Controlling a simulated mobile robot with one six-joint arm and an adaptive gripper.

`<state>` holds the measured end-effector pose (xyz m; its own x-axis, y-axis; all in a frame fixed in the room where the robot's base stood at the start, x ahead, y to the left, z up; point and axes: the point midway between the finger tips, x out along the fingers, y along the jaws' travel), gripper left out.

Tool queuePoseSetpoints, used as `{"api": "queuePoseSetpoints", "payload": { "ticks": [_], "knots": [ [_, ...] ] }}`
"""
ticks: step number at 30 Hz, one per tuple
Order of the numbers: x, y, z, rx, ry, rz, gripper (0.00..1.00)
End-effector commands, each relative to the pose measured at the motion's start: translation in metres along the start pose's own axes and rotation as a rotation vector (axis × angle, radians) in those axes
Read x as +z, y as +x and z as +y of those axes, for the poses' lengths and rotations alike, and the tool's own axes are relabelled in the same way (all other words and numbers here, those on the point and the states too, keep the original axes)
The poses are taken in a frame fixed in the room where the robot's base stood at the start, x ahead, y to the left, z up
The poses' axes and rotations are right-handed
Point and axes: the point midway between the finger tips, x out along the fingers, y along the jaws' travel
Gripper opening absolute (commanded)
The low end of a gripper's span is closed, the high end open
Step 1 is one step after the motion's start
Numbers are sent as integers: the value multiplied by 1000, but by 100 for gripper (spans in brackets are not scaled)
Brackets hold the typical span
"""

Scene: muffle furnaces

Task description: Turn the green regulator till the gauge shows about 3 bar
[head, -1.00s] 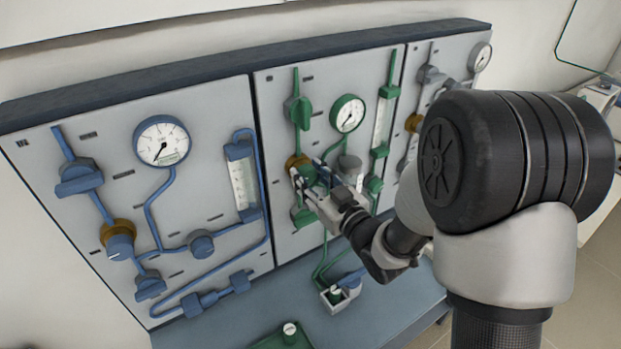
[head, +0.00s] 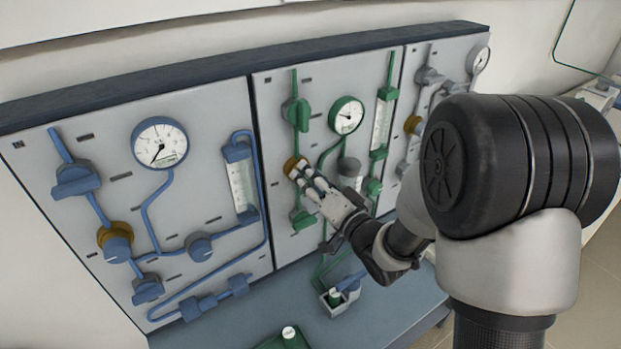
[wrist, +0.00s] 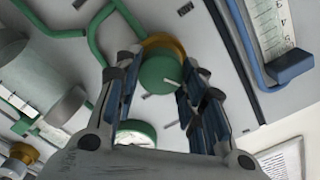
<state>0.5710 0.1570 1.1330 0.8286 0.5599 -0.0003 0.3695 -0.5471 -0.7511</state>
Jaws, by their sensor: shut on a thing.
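The green regulator (wrist: 160,73) is a round knob with a white mark, in front of a brass ring (wrist: 165,43). In the head view its brass ring (head: 292,166) shows, but my gripper hides most of the knob. My gripper (head: 304,175) is at the middle panel, shut on the knob; in the wrist view its fingers (wrist: 160,82) stand on both sides of it. The green gauge (head: 347,115) is up and right of the knob. Its needle seems to point left; the figures are too small to read. The gauge also shows upside down in the wrist view (wrist: 135,133).
A green valve handle (head: 297,112) is above the regulator, and a grey cylinder (head: 350,170) stands close to the right of my gripper. The left panel has a blue regulator (head: 117,246) and its own gauge (head: 160,143). The bench (head: 240,320) lies below.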

Motion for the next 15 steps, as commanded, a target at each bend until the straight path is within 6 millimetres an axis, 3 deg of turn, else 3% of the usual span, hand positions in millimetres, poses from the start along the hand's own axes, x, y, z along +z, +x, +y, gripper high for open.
{"api": "queuePoseSetpoints", "payload": {
  "ticks": [15],
  "knots": [
    [0,0,1,-1,318,1,13]
  ]
}}
